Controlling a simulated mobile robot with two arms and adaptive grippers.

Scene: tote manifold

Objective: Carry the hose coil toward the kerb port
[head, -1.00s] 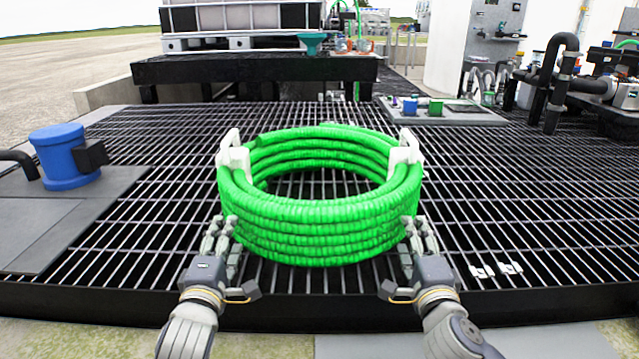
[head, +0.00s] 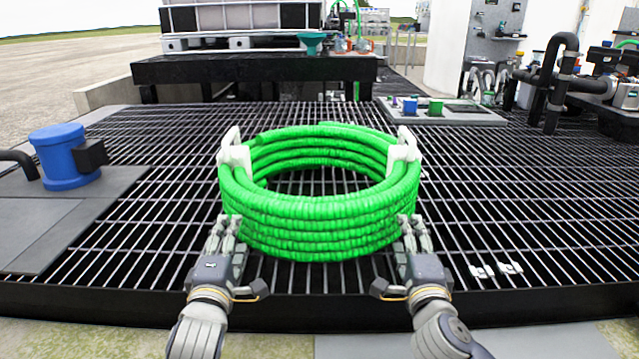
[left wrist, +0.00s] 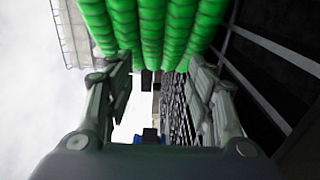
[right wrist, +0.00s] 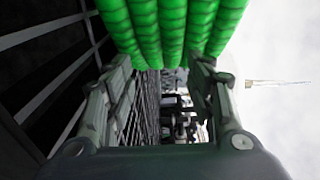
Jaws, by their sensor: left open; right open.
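The green hose coil (head: 320,228) lies in the middle of the dark grating in the head view, with a white clip on its left side and another on its right. My left gripper (head: 230,228) is open at the coil's front left side. My right gripper (head: 411,230) is open at its front right side. The coil's stacked turns fill the top of the left wrist view (left wrist: 150,30) and of the right wrist view (right wrist: 170,30), just beyond the spread fingers. I cannot tell whether the fingers touch it. I cannot make out which thing is the kerb port.
A blue cylinder (head: 62,160) stands on a grey plate at the left. A dark platform (head: 250,68) bears a caged tank at the back. A panel with blue and green fittings (head: 440,112) lies at the back right, near dark pipes (head: 556,85). The grating around the coil is mostly clear.

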